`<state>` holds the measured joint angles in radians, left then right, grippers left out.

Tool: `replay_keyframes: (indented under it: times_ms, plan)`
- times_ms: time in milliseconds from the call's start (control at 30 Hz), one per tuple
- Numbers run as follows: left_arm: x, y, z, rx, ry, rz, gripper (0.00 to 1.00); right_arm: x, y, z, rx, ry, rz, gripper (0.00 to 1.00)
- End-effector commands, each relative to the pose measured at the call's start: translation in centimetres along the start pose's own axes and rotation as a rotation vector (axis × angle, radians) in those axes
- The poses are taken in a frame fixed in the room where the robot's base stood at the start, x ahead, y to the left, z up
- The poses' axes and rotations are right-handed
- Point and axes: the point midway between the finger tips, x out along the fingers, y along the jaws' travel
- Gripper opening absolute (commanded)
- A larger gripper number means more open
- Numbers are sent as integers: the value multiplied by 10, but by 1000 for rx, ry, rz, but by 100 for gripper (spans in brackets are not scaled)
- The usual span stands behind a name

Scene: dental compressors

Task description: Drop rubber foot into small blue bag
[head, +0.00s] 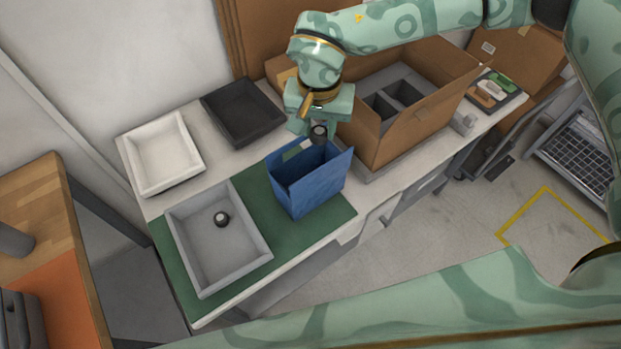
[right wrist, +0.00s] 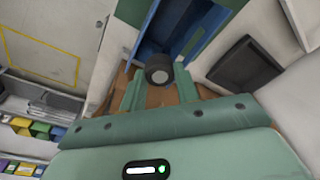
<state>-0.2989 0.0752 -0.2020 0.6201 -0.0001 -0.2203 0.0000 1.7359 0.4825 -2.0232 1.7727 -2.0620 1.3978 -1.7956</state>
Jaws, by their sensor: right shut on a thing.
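The small blue bag (head: 314,188) stands open-topped on the green mat (head: 285,236) in the head view. My right gripper (head: 318,122) is above the bag's back edge, pointing down, shut on a dark rubber foot (head: 318,132). In the right wrist view the rubber foot (right wrist: 158,74) has a pale round centre and sits between the fingertips of the right gripper (right wrist: 159,82). The blue bag (right wrist: 183,30) shows just beyond it there. A second rubber foot (head: 221,219) lies in the grey tray (head: 180,238). My left gripper is not in view.
A white tray (head: 135,150) and a black tray (head: 219,98) stand at the back of the bench. A cardboard box (head: 408,130) with grey dividers stands close to the right of the bag. Bare green mat lies in front of the bag.

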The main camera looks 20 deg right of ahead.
Motion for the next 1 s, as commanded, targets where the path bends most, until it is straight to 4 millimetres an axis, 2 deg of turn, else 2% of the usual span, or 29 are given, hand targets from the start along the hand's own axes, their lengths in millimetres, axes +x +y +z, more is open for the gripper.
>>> replay_keyframes:
  times_ms: [100,133,200,233,500,633,767,1000]
  plan:
    - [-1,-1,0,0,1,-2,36,-2,0,0,0,1,-1,10]
    - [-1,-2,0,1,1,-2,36,-2,0,0,0,1,-1,34]
    - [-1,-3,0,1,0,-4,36,-2,0,0,0,1,-1,53]
    - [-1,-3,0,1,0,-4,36,-2,0,0,0,1,-1,57]
    - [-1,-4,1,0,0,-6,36,-2,0,0,0,1,-1,57]
    - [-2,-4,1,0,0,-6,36,-14,0,-1,-1,2,-3,57]
    - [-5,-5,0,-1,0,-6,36,-42,0,-2,0,5,-4,57]
    - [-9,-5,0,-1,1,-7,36,-108,0,-1,0,4,-3,57]
